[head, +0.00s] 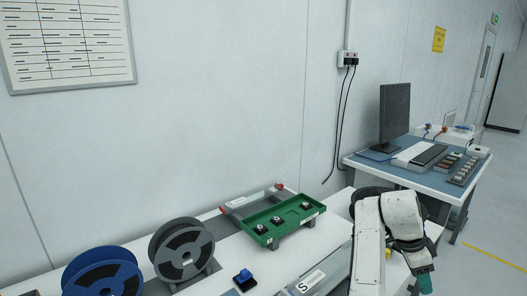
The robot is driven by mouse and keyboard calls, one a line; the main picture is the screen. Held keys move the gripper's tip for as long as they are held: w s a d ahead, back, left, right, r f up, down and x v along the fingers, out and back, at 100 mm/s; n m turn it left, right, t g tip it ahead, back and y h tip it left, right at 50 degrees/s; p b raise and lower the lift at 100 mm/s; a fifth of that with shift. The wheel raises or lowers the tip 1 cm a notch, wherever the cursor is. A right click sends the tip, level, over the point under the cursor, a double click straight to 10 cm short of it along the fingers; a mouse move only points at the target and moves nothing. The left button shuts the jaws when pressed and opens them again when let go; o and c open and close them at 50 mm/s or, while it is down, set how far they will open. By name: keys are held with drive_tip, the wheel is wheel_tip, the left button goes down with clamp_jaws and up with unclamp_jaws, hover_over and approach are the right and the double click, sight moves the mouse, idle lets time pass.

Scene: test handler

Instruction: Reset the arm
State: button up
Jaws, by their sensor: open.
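My white arm is folded at the lower right of the head view, over the right end of the near bench. My gripper (425,283) points down near the bench's right edge, with a dark teal part at its end. The gap between its fingers is too small to make out, and nothing is clearly seen held in it.
A green tray (290,232) with several small dark parts sits on the near bench. Two reels, blue (103,275) and grey (183,252), stand at left, near a blue-topped block (244,279). A second bench holds a monitor (394,115) and keyboard (428,155).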

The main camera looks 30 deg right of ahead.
drive_tip(key=s+a+f+n+t+h, duration=0.1)
drive_tip(key=s+a+f+n+t, duration=0.2)
drive_tip(key=a+f+n, duration=1)
drive_tip(key=s+a+f+n+t+y, duration=0.1)
drive_tip(key=s+a+n, duration=0.3)
drive_tip(key=a, duration=0.6)
drive_tip(key=s+a+f+n+y, duration=0.2)
drive_tip(key=s+a+n+y, duration=0.1)
drive_tip(key=a+n, duration=0.6)
drive_tip(key=shift+s+a+f+t, duration=0.2)
drive_tip(key=shift+s+a+t, duration=0.25)
drive_tip(key=shift+s, duration=0.35)
